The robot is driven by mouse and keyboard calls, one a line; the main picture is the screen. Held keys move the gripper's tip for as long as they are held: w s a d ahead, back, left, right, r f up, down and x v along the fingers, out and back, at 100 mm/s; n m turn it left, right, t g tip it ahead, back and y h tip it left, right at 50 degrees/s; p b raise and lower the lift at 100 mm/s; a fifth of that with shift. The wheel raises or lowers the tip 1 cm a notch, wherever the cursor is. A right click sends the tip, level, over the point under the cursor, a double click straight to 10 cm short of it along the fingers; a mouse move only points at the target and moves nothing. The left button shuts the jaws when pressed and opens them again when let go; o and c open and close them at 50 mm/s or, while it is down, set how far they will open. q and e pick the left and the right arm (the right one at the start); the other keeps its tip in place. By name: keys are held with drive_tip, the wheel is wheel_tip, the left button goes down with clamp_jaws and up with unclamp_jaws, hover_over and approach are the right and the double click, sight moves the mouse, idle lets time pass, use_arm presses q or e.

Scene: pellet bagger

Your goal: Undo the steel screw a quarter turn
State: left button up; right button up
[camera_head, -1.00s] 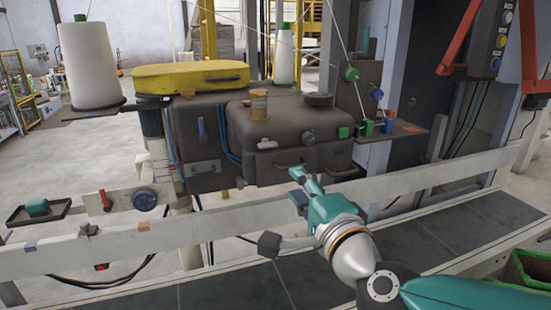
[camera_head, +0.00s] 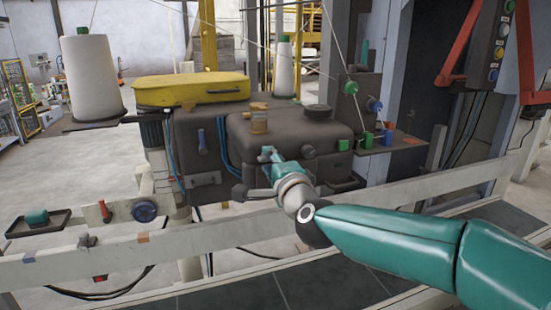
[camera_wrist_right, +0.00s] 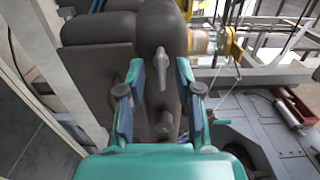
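A grey winged piece, which looks like the steel screw (camera_wrist_right: 161,66), stands on a dark machine face in the right wrist view. It lies between and just beyond the two fingertips of my right gripper (camera_wrist_right: 160,74), with a visible gap on each side. The right gripper is open and empty. In the head view the right gripper (camera_head: 267,154) is in front of the dark machine head (camera_head: 290,133), near the front box's left part. There the arm and gripper cover part of the face, and I cannot pick out the screw. My left gripper is not in view.
A round dark knob (camera_wrist_right: 165,124) sits below the screw in the wrist view. A pale rail (camera_head: 110,262) runs in front.

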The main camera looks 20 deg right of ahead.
drive_tip(key=shift+w, duration=0.4)
drive_tip(key=shift+c, duration=0.3)
drive_tip(key=shift+s, duration=0.1)
clamp_jaws()
drive_tip(key=shift+d, duration=0.15)
